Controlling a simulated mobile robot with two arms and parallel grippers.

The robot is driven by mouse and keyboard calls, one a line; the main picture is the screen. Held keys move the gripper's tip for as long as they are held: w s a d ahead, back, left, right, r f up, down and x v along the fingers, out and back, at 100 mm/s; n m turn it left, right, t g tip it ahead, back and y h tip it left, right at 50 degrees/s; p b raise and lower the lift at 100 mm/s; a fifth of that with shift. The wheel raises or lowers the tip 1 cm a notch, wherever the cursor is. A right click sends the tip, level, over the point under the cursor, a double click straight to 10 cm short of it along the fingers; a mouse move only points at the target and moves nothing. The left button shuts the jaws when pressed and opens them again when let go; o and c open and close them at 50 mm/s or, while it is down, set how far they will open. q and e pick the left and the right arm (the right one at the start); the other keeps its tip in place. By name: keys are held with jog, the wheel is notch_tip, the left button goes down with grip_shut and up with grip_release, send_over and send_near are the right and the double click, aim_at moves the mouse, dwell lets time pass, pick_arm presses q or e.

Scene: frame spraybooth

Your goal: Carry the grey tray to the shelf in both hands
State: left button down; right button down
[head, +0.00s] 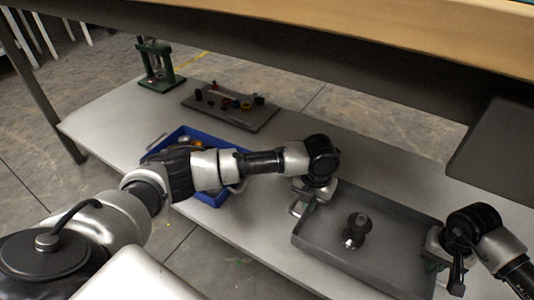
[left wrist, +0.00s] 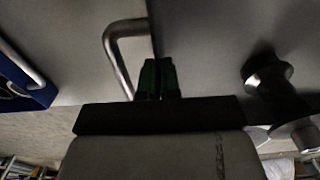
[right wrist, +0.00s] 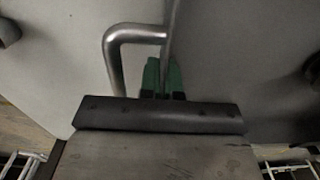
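The grey tray (head: 385,268) is at the lower right of the head view, over the pale board, and looks level. I cannot tell whether it touches the board. A dark knob-shaped part (head: 357,228) stands in it and also shows in the left wrist view (left wrist: 266,72). My left gripper (head: 310,203) is at the tray's left end. Its green fingertips (left wrist: 158,78) are close together on the end wall, beside the metal handle (left wrist: 118,55). My right gripper (head: 432,258) is at the right end. Its fingertips (right wrist: 163,76) close on that wall, beside the other handle (right wrist: 118,60).
A blue bin (head: 212,199) lies left of the tray, partly behind my left arm. A dark mat (head: 222,113) with several small parts and a green fixture (head: 160,68) sit farther back. A wooden top (head: 400,22) overhangs the board. A dark panel (head: 495,150) is at right.

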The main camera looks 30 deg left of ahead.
pick_arm(q)
jog(key=shift+s+r, duration=0.1)
pick_arm(e)
jog(key=shift+s+r, duration=0.1)
